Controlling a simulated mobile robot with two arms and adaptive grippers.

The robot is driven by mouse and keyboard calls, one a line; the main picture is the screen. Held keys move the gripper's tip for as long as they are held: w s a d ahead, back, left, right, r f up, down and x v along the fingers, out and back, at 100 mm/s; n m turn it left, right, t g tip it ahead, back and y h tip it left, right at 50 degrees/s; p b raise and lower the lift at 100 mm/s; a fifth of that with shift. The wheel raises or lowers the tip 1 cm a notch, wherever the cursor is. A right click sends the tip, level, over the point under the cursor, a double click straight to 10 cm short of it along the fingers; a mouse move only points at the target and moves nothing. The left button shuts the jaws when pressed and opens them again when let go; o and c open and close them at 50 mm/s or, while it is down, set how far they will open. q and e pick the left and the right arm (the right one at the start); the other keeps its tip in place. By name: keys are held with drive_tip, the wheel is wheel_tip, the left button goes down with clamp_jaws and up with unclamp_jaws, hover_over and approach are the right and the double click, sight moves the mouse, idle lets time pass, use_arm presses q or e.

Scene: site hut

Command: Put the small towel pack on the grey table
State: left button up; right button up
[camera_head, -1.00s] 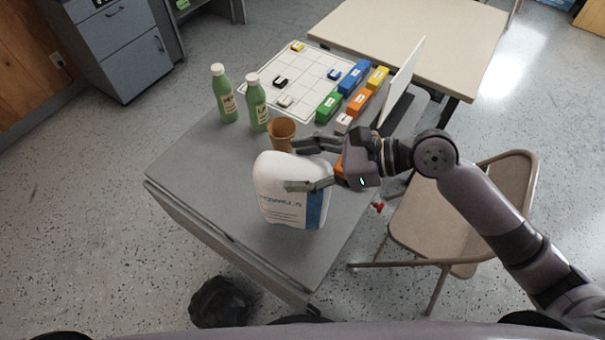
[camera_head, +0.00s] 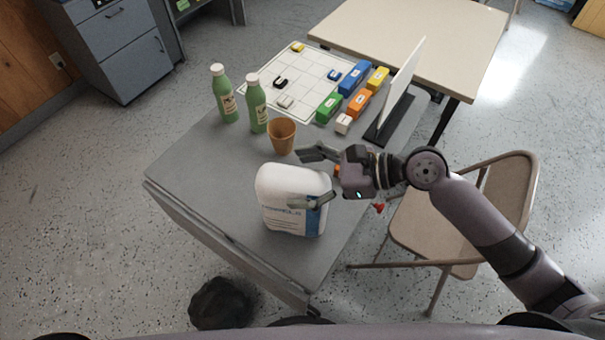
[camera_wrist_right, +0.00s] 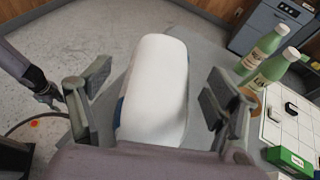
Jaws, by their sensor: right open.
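The small towel pack (camera_head: 285,215) is a white, rounded pack with a blue band and print. It stands upright near the front right part of the grey table (camera_head: 190,165). My right gripper (camera_head: 316,178) is open, with its fingers on either side of the pack. In the right wrist view, the pack (camera_wrist_right: 155,90) lies between the spread fingers (camera_wrist_right: 157,88), with gaps beside it. My left gripper (camera_wrist_right: 47,97) appears small at the left of the wrist view; its jaws are unclear.
A brown cup (camera_head: 281,135) stands behind the pack, with two green bottles (camera_head: 226,95) farther back. A white grid sheet (camera_head: 300,80), coloured blocks (camera_head: 355,77) and an upright white board (camera_head: 402,85) fill the far end. A folding chair (camera_head: 440,225) stands right. The table's left part is clear.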

drive_tip(key=shift+d+r, duration=0.1)
drive_tip(key=shift+r, duration=0.05)
drive_tip(key=b+v, duration=0.1)
drive_tip(key=v, duration=1)
drive_tip(key=shift+d+r+b, duration=0.3)
drive_tip(key=shift+b, duration=0.1)
drive_tip(key=shift+s, duration=0.1)
